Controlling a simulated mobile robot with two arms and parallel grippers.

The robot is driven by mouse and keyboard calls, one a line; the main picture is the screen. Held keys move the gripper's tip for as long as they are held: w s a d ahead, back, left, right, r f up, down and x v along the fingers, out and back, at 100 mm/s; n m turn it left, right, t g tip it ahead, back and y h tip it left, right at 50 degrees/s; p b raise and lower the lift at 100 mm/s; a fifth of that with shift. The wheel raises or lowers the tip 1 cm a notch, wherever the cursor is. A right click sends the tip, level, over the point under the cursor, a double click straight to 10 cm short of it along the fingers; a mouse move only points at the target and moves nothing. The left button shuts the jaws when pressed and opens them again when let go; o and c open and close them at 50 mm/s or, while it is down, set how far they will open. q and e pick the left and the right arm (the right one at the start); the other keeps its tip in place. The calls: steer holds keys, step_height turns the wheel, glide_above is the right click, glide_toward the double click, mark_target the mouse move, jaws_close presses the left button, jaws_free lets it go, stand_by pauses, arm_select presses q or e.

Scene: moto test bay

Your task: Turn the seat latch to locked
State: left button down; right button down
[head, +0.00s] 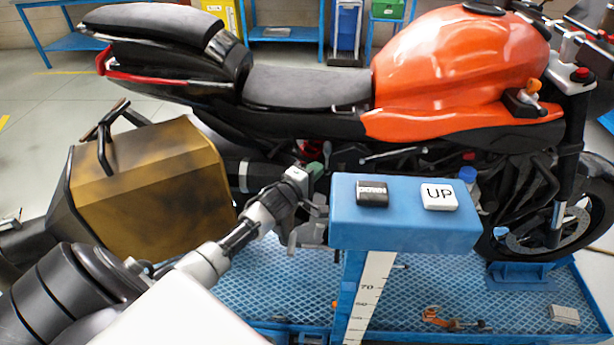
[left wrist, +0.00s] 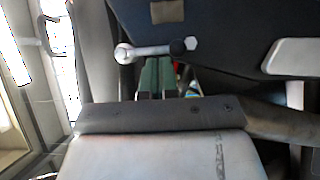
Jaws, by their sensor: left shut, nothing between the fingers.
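The motorcycle's black seat (head: 308,88) sits behind the orange tank in the head view. In the left wrist view a silver lever, which looks like the seat latch (left wrist: 152,50), lies nearly level on a dark panel. It has a round end at left and a dark-tipped knob at right. My left gripper (head: 315,169) is below the seat at the bike's side. Its green fingertips (left wrist: 157,78) are together and empty, just below the lever in the wrist picture; I cannot tell whether they touch it. The latch is not clear in the head view. My right gripper is out of view.
A blue control box (head: 400,235) with DOWN and UP buttons stands close to the right of my left gripper. A brown side case (head: 150,180) is to the left. The blue lift platform (head: 270,290) lies below. The orange tank (head: 460,60) is at right.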

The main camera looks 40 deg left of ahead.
arm_select(q)
steer(key=shift+w+d+f+n+t+b, duration=0.25)
steer(key=shift+n+t+b, duration=0.15)
steer(key=shift+n+b, duration=0.15)
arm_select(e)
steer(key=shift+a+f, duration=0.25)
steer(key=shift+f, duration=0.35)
